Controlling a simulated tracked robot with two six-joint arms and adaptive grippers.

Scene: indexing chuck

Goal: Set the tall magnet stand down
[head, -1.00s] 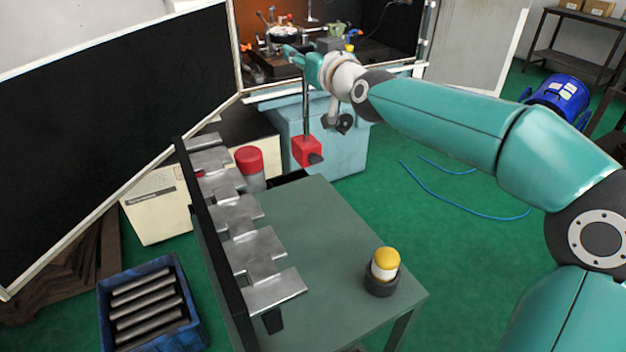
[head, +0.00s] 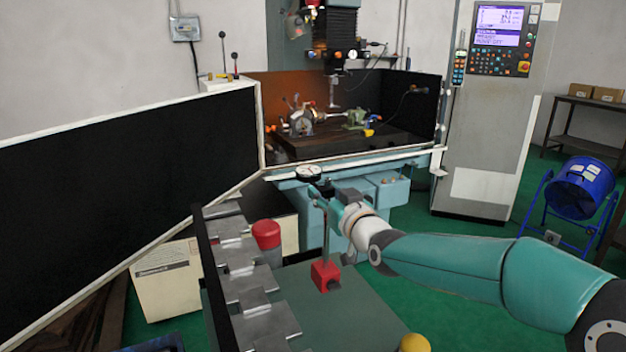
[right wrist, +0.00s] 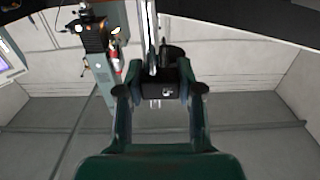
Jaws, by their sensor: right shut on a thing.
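The tall magnet stand has a red block base (head: 325,276), a thin grey upright post and a round dial gauge (head: 309,172) near its top. My right gripper (head: 322,196) is shut on the upper part of the stand in the head view. The stand is upright, with its base at the far part of the green-grey table (head: 362,312); I cannot tell if the base touches the top. In the right wrist view the post (right wrist: 151,35) rises beyond my right gripper (right wrist: 160,88), with a dark clamp part near the fingers. My left gripper is out of view.
A red-capped cylinder (head: 266,236) stands left of the stand, beside a rack of steel plates (head: 246,285). A yellow-topped object (head: 414,343) is at the table's near right. The milling machine enclosure (head: 350,150) is behind. The table's middle looks clear.

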